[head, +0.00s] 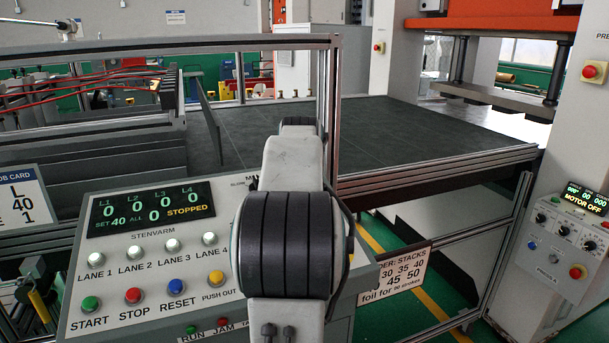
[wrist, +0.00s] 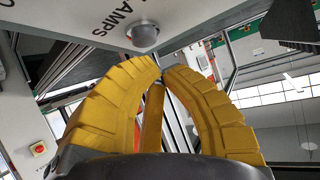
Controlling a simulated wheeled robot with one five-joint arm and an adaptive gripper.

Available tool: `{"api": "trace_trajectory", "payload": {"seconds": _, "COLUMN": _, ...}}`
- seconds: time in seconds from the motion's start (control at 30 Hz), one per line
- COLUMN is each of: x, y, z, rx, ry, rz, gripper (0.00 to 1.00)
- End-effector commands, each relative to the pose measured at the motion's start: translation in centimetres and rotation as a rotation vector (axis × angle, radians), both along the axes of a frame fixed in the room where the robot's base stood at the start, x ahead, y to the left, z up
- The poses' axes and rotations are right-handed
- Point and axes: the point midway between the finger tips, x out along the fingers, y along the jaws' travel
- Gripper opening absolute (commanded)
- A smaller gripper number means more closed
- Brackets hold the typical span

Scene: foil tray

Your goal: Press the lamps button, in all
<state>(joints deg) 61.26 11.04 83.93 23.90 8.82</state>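In the wrist view a round grey button (wrist: 143,35) sits on a pale panel (wrist: 85,18), beside lettering that reads LAMPS. My gripper (wrist: 161,66) has yellow curved fingers whose tips come together, with nothing seen held between them. The tips appear just below the button in the picture; a gap shows between them and it, and its depth is hard to judge. In the head view my arm covers part of the control panel (head: 150,255), and neither the LAMPS button nor my gripper can be made out there.
The panel display (head: 152,208) shows zeros for every lane, 40, ALL 0 and STOPPED. White lane buttons (head: 134,253) and coloured START, STOP, RESET and PUSH OUT buttons lie left of my arm. A dark table (head: 400,135) and a press control box (head: 560,245) stand to the right.

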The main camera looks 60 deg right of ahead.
Motion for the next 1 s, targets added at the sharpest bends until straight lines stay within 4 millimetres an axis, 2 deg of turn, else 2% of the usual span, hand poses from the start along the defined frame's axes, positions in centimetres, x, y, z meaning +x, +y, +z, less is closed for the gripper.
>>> {"api": "trace_trajectory", "payload": {"seconds": 0.3, "x": 0.04, "y": 0.00, "z": -0.03, "rx": 0.000, "ry": 0.000, "rz": 0.001, "gripper": 0.00}}
{"api": "trace_trajectory", "payload": {"seconds": 0.33, "x": 0.04, "y": -0.01, "z": -0.03, "rx": 0.000, "ry": 0.000, "rz": 0.001, "gripper": 0.05}}
{"api": "trace_trajectory", "payload": {"seconds": 0.4, "x": 0.04, "y": 0.00, "z": -0.03, "rx": 0.000, "ry": 0.000, "rz": 0.001, "gripper": 0.00}}
{"api": "trace_trajectory", "payload": {"seconds": 1.0, "x": 0.03, "y": -0.01, "z": -0.03, "rx": 0.000, "ry": 0.000, "rz": 0.000, "gripper": 0.00}}
